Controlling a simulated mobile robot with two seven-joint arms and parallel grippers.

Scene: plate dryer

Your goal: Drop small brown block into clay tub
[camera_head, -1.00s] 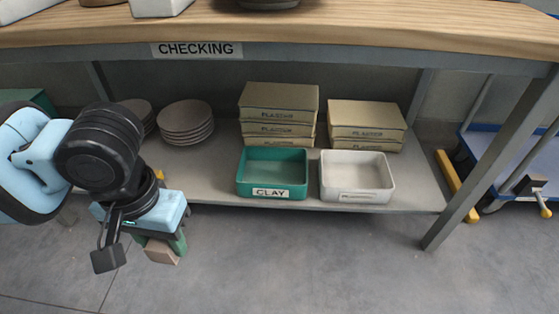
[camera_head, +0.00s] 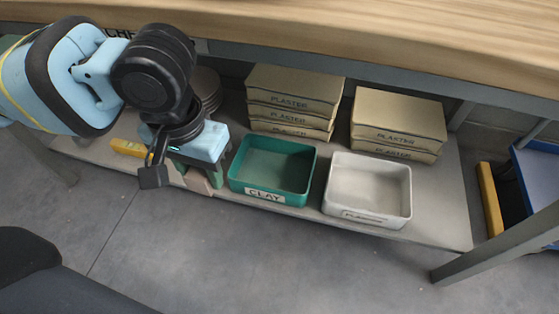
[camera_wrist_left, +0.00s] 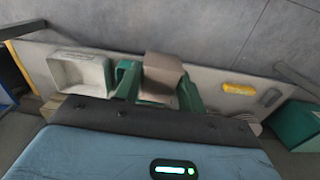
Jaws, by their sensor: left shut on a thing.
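The small brown block (camera_wrist_left: 163,72) is held between the green fingers of my left gripper (camera_wrist_left: 162,95) in the left wrist view. In the head view the left gripper (camera_head: 197,180) is just left of the clay tub, and the block (camera_head: 204,183) shows only in part beneath it. The clay tub (camera_head: 273,168) is green, with a CLAY label on its front, and looks empty. It stands on the lower shelf (camera_head: 448,205). In the left wrist view the gripper and block hide most of the tub (camera_wrist_left: 122,72). My right gripper is not in view.
A white tub (camera_head: 368,188) stands right of the clay tub. Stacks of PLASTER boxes (camera_head: 295,85) (camera_head: 398,115) stand behind them. Plates (camera_head: 207,88) are partly hidden by my left arm. A yellow object (camera_head: 128,148) lies on the shelf's left. The wooden tabletop (camera_head: 400,35) overhangs the shelf.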

